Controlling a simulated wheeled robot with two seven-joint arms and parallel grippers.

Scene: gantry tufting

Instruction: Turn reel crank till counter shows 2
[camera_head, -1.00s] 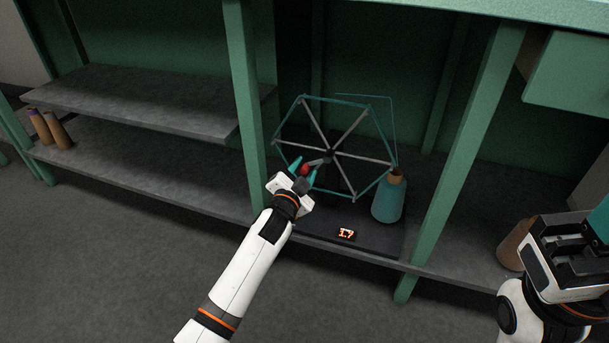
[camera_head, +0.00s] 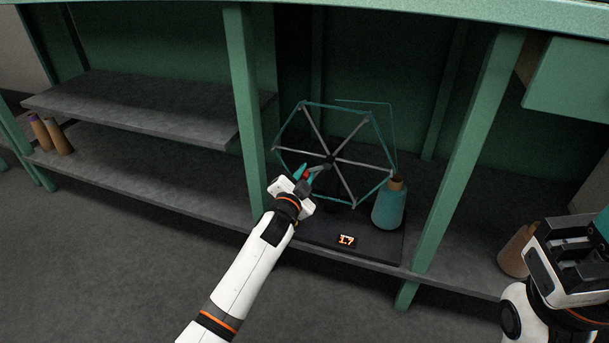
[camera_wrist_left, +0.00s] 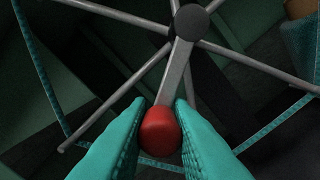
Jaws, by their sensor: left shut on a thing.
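The reel (camera_head: 330,160) is a six-sided wheel of grey spokes with teal yarn around its rim, standing on a dark base on the lower shelf. Its crank arm (camera_wrist_left: 178,75) runs from the hub to a red knob (camera_wrist_left: 160,131). My left gripper (camera_head: 304,179) is shut on the red knob, with a teal finger on each side of it in the left wrist view (camera_wrist_left: 160,130). The counter (camera_head: 346,241) on the front of the base glows orange and appears to read 1.7. My right gripper (camera_head: 573,262) is at the lower right, away from the reel; its fingertips are not clear.
A teal cone of yarn (camera_head: 388,206) stands right of the reel. Green posts (camera_head: 243,105) stand on both sides of it. Brown cones (camera_head: 60,137) stand on the left shelf, and another brown cone (camera_head: 516,251) is near my right gripper.

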